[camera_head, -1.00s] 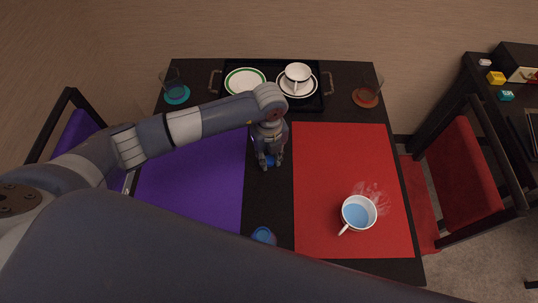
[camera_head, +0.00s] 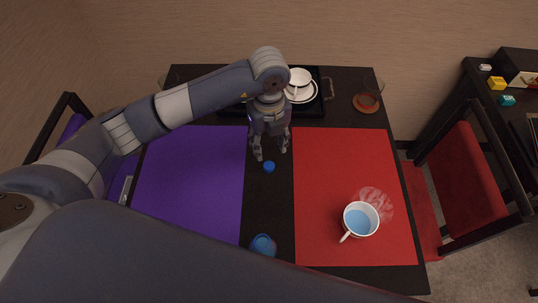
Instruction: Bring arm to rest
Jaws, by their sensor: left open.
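My left arm reaches in from the left over the dark table. My left gripper (camera_head: 271,152) points down above the strip between the two mats, open and empty. A small blue cap-like object (camera_head: 269,167) lies on the dark strip just below the fingertips, apart from them. My left forearm hides part of the tray and the plate on it. My right gripper is not in view.
A purple mat (camera_head: 190,180) lies left, a red mat (camera_head: 340,170) right. A mug (camera_head: 360,219) of blue liquid stands on the red mat. A blue item (camera_head: 263,244) is near the front edge. A black tray (camera_head: 315,107) holds a white cup (camera_head: 299,77). A glass (camera_head: 369,97) stands far right.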

